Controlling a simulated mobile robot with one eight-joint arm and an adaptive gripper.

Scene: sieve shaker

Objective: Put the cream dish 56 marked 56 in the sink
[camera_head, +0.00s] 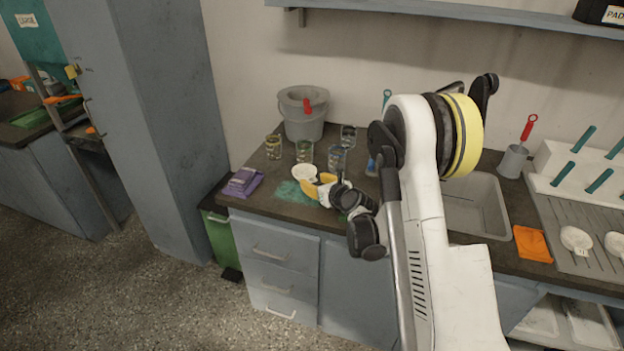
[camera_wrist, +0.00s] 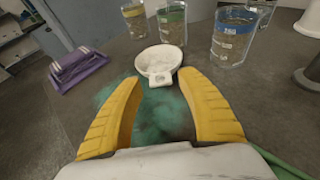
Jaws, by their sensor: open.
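A cream dish (camera_wrist: 159,62) with a small tab handle lies on the counter, ahead of my gripper (camera_wrist: 160,100) in the wrist view. Its tab (camera_wrist: 160,80) points toward my gripper; any mark on it is too small to read. My gripper's yellow fingers are open and empty, the tab lying just ahead of the gap between their tips. In the head view the dish (camera_head: 305,173) sits just beyond my gripper (camera_head: 318,184). The grey sink (camera_head: 476,216) is to the right, partly hidden by my arm.
Glass beakers with yellow, green and blue bands (camera_head: 273,147) (camera_head: 304,151) (camera_head: 337,158) stand close behind the dish. A grey bucket (camera_head: 303,118) is behind them. A purple cloth (camera_head: 243,182) lies left, an orange cloth (camera_head: 532,244) right of the sink. A green powdery patch (camera_head: 294,192) lies under the gripper.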

